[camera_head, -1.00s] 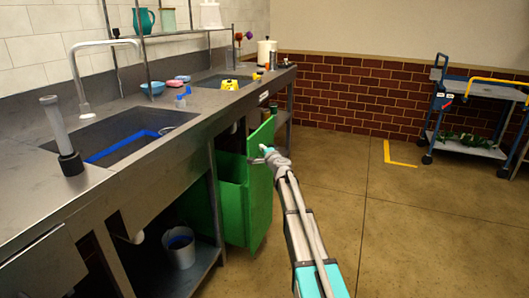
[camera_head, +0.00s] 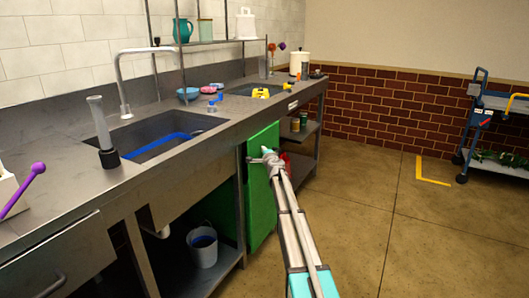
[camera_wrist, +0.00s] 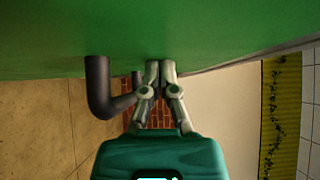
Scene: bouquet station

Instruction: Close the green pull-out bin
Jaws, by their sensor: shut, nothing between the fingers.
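My gripper (camera_head: 268,158) is at the upper part of the front panel. In the wrist view my gripper (camera_wrist: 160,66) has its fingers together and empty, with the tips at the green face beside the handle.
The steel counter (camera_head: 180,157) with sinks runs along the left. A grey bucket (camera_head: 202,249) stands on the low shelf left of the bin. Cans (camera_head: 299,122) stand on a shelf beyond it. A blue cart (camera_head: 490,125) is at far right. The floor between is clear.

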